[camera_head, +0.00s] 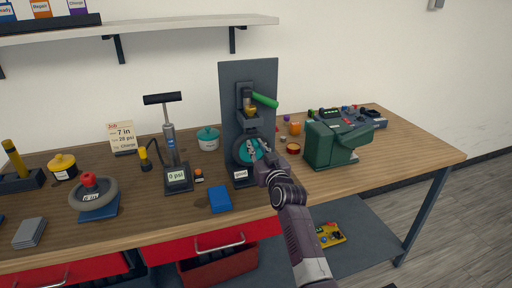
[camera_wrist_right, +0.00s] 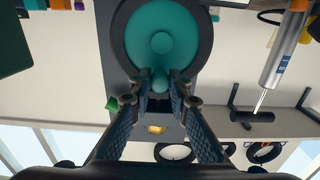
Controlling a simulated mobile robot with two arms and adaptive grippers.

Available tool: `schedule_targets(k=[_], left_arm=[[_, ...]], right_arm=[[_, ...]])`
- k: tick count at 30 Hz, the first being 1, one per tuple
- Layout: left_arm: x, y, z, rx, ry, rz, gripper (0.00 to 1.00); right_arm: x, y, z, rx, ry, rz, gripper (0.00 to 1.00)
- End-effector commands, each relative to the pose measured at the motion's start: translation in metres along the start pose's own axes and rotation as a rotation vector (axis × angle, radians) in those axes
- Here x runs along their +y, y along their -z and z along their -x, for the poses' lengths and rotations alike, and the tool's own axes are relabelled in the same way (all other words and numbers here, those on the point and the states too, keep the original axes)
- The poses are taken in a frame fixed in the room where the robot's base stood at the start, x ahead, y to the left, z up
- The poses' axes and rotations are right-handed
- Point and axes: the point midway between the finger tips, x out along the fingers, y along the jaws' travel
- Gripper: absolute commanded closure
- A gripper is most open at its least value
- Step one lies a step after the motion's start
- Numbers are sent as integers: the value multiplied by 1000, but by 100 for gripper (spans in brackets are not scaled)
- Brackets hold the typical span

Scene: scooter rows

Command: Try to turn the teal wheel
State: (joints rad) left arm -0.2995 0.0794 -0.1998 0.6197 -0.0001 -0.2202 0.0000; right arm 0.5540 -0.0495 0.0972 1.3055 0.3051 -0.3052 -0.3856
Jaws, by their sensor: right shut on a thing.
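The teal wheel (camera_head: 244,151), with a dark rim, is mounted upright low on the front of a grey panel stand (camera_head: 232,85). In the right wrist view the teal wheel (camera_wrist_right: 160,25) fills the top centre, with a round hub and a small teal knob (camera_wrist_right: 160,80) at its edge. My right gripper (camera_wrist_right: 160,84) is shut on this knob, a finger on either side. In the head view my right gripper (camera_head: 256,160) reaches in from the front and hides part of the wheel. My left gripper is not in view.
A green lever (camera_head: 264,100) sticks out above the wheel. A green machine (camera_head: 335,143) stands to the right, and a gauge pump (camera_head: 170,140) to the left. A blue block (camera_head: 220,199) lies in front. A shelf (camera_head: 150,28) hangs above.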

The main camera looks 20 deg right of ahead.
Motion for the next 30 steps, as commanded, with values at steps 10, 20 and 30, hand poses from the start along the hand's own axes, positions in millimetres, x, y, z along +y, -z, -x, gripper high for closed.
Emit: schedule_targets(k=[10,20,30], left_arm=[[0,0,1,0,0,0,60],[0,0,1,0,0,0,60],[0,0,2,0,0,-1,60]], right_arm=[[-2,-1,0,-1,1,-1,100],[-4,-1,0,-2,2,-1,100],[-7,-2,0,-3,4,-2,100]])
